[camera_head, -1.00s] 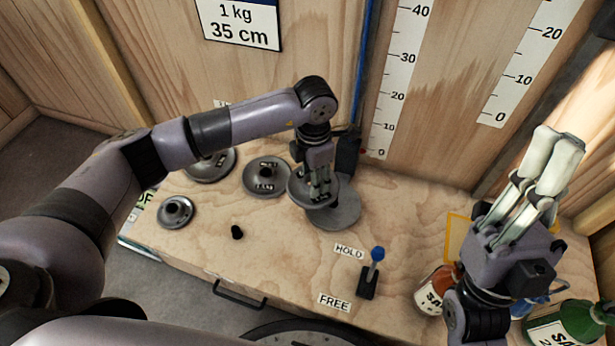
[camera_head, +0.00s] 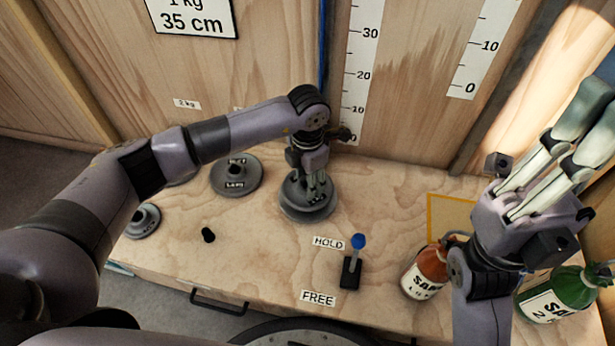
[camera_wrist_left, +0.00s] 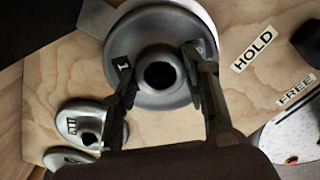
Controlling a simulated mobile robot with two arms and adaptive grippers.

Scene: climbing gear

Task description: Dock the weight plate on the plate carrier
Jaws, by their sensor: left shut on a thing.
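A grey round weight plate (camera_head: 294,192) with a raised hub sits over the grey disc of the plate carrier (camera_head: 308,216), near the back wall. My left gripper (camera_head: 314,185) is above the plate, with its fingers shut on the hub. In the left wrist view the fingers (camera_wrist_left: 162,88) stand on both sides of the plate's hub (camera_wrist_left: 160,55). The plate hides most of the disc; I cannot tell whether it rests fully on it. My right gripper (camera_head: 585,130) is raised at the right and holds nothing visible; its finger opening is unclear.
More plates (camera_head: 236,175) stand left on the wooden bench. A blue-knobbed lever (camera_head: 354,260) stands between HOLD and FREE labels. Orange (camera_head: 428,270) and green (camera_head: 562,295) bottles are at the right. A scale board (camera_head: 362,70) is on the wall.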

